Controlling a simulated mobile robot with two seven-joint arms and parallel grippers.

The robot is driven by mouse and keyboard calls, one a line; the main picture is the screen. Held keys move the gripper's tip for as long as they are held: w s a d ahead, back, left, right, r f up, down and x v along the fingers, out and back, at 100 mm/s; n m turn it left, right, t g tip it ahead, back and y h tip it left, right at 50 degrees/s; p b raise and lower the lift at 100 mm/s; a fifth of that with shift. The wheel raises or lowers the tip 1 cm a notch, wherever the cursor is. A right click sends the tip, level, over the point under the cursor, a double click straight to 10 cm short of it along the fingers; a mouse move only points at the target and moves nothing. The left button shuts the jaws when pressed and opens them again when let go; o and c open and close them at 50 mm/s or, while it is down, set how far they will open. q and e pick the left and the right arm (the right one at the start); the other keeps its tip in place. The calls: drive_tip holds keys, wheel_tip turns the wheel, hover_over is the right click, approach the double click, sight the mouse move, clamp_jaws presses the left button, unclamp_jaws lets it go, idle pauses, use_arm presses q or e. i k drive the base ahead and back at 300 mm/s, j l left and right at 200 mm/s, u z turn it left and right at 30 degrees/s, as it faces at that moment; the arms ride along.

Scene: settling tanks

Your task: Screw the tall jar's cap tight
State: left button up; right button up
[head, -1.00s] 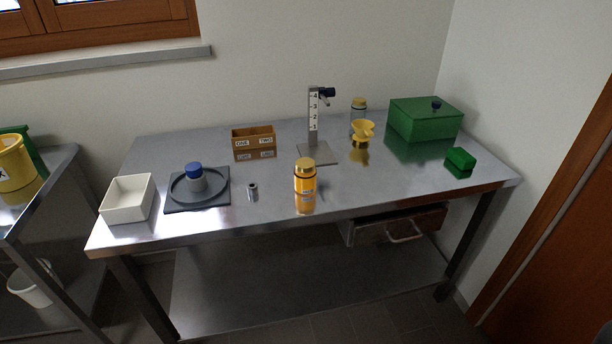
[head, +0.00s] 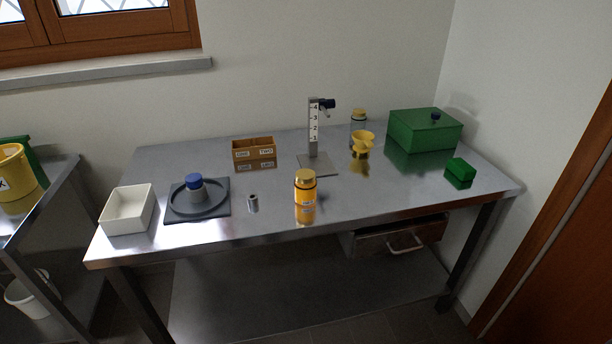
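An orange jar (head: 305,195) with a gold cap (head: 305,175) and a pale label stands upright near the front middle of the steel table. A clear jar (head: 357,130) with a yellow-gold cap (head: 359,112) stands at the back, partly hidden by a yellow funnel-like cup (head: 362,138). Both caps sit on top of their jars; I cannot tell how tight they are. I cannot tell for sure which of the two is the tall jar. Neither of my grippers is in view.
On the steel table (head: 400,195) are a white tray (head: 128,221), a grey round dish with a blue-capped pot (head: 195,188), a small metal cylinder (head: 253,203), a labelled wooden box (head: 254,155), a numbered stand (head: 314,132) and green boxes (head: 422,133). Front right is clear.

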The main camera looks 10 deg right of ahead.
sight(305, 194)
drive_tip(key=i+l+u, duration=0.15)
drive_tip(key=l+u, duration=0.15)
drive_tip(key=l, duration=0.55)
drive_tip(key=l+u, duration=0.3)
drive_tip(key=l, duration=0.6)
